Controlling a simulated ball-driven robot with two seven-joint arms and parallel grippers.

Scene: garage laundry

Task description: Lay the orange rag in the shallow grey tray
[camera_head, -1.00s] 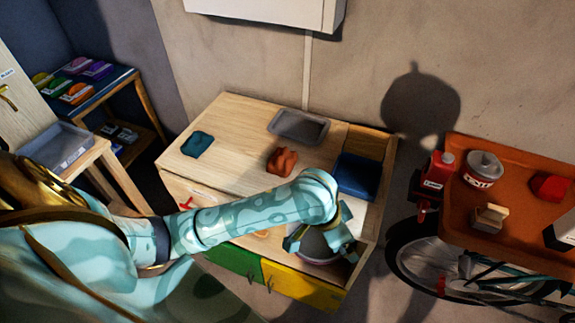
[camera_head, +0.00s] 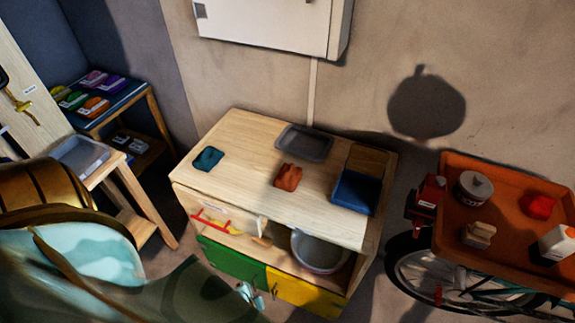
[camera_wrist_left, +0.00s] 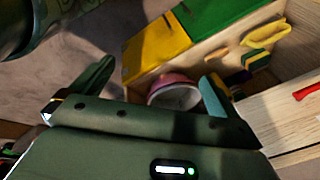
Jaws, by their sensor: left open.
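The orange rag (camera_head: 289,177) lies crumpled on the wooden cabinet top, just in front of the shallow grey tray (camera_head: 318,149) and apart from it. The tray lies flat near the back edge and looks empty. My left gripper shows in the left wrist view (camera_wrist_left: 157,80), open with nothing between its fingers, in front of the cabinet's lower part. In the head view it is mostly hidden at the bottom edge, lower than the cabinet top. The rag and tray do not show in the wrist view. My right gripper is not in view.
A teal cloth (camera_head: 208,159) and a blue bin (camera_head: 355,192) are on the cabinet top (camera_head: 245,140). A bowl (camera_head: 319,252) sits in the open bay below, above green (camera_head: 230,262) and yellow (camera_head: 300,292) fronts. An orange tray (camera_head: 510,200) with several items stands right.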

